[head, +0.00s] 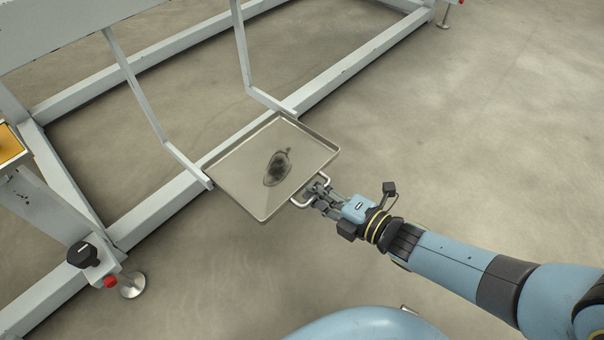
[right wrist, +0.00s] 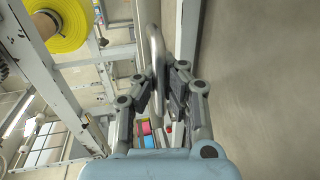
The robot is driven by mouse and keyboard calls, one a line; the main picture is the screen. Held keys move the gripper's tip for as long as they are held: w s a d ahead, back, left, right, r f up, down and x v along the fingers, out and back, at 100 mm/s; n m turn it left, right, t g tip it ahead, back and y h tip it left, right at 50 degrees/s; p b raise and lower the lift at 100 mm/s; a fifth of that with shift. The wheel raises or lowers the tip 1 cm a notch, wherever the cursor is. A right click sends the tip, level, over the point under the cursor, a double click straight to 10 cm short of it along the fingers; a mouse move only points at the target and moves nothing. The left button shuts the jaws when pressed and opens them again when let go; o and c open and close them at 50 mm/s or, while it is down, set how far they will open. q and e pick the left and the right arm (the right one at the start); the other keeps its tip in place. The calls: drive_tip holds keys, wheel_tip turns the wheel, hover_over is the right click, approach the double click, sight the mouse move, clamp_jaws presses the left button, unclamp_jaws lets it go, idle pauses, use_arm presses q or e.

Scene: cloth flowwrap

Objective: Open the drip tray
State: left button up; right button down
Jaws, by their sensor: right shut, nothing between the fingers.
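The drip tray (head: 235,172) is a shallow, square metal tray with a raised rim and a dark wet-looking stain (head: 278,168) on its floor. It sits out past the lower beam of the white frame, near two bent hanger bars. Its handle (head: 301,204) is a metal loop on the side nearest me. My right gripper (head: 322,189) is at this handle, shut with nothing held between its fingers. My left gripper is out of view.
The white machine frame (head: 330,85) runs along the left and back, with a levelling foot (head: 132,287) and a black knob (head: 82,254) at lower left. A yellow roll (right wrist: 65,22) shows in the right wrist view. The concrete floor (head: 480,130) at right is clear.

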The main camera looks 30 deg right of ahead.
drive_tip(key=c, duration=1.4)
unclamp_jaws()
drive_tip(key=shift+s, duration=0.1)
drive_tip(key=v, duration=1.1)
drive_tip(key=shift+s+d+r, duration=0.1)
drive_tip(key=shift+s+d, duration=0.05)
drive_tip(key=shift+s, duration=0.2)
